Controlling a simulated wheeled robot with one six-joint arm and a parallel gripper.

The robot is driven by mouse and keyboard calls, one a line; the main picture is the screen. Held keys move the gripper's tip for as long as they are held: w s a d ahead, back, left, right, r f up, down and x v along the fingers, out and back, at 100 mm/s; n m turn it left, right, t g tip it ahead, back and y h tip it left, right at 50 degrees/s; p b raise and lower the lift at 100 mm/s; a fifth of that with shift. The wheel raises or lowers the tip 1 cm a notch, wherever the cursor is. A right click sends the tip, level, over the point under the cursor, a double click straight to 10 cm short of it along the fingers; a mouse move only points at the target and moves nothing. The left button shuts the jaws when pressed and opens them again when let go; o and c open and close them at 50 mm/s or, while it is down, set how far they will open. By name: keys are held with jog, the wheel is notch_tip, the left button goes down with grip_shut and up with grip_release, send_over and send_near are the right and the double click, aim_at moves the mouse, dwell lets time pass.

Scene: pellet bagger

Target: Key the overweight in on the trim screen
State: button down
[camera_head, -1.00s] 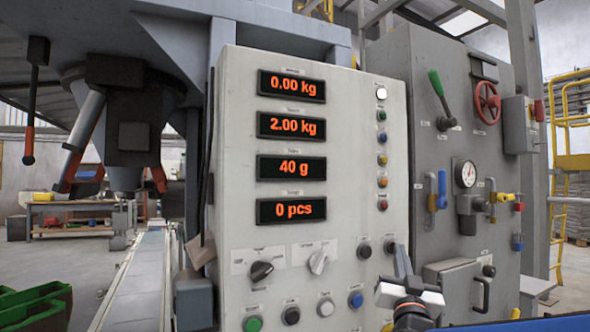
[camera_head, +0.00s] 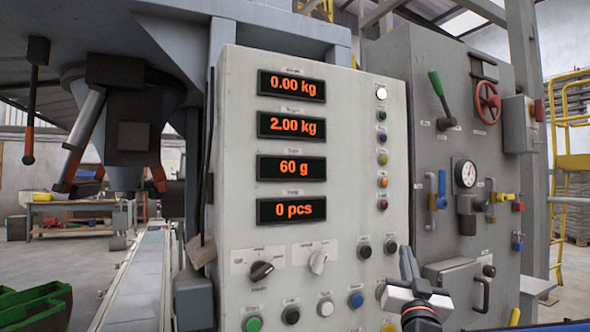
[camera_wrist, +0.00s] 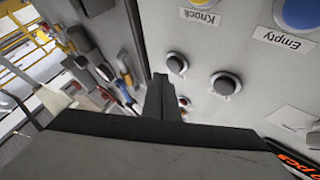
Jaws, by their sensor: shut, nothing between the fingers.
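The grey control panel (camera_head: 235,150) fills the middle of the head view. Its trim display (camera_head: 291,168), third from the top, reads 60 g. Two dark round buttons, a left one (camera_head: 364,250) and a right one (camera_head: 390,248), sit at the lower right of the panel. They also show in the wrist view as one button (camera_wrist: 176,63) and another (camera_wrist: 225,84). My gripper (camera_head: 406,256) is shut and empty, just right of the right button. In the wrist view the closed fingers (camera_wrist: 160,92) appear beside the buttons; contact is not visible.
Other displays read 0.00 kg (camera_head: 291,86), 2.00 kg (camera_head: 291,126) and 0 pcs (camera_head: 291,210). A black rotary knob (camera_head: 261,271) and a blue button (camera_head: 356,299) are lower on the panel. A grey cabinet (camera_head: 455,95) with valves and levers stands at right.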

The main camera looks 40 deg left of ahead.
jog(key=d, duration=0.1)
jog(key=s+d, duration=0.1)
jog(key=d, duration=0.1)
jog(key=s+d, duration=0.1)
jog(key=d, duration=0.1)
jog(key=shift+s, duration=0.1)
dwell(0.3)
jog(key=shift+d, duration=0.15)
jog(key=d+f+g+h, duration=0.2)
jog(key=d+f, duration=0.2)
jog(key=d, duration=0.5)
jog(key=d+f+g+h, duration=0.2)
jog(key=d+f+g, duration=0.15)
jog(key=d, duration=0.65)
jog(key=d+f+g+h, duration=0.1)
jog(key=d+f+g, duration=0.1)
jog(key=d+f, duration=0.5)
jog(key=s+d+f+m+g+h, duration=0.1)
jog(key=s+d+f+g+h, duration=0.1)
jog(key=s+d+f, duration=0.3)
jog(key=s+d+f+m+g+h, duration=0.1)
jog(key=s+d+f, duration=0.5)
jog(key=s+d, duration=0.6)
jog(key=s+d+f+m+g+h, duration=0.1)
jog(key=s+d+f+g+h, duration=0.2)
jog(key=s+d, duration=0.6)
notch_tip(320, 180, down, 2)
jog(key=shift+s+d+f+g+h, duration=0.3)
jog(key=shift+s+g+h, duration=0.1)
jog(key=shift+s+g, duration=0.55)
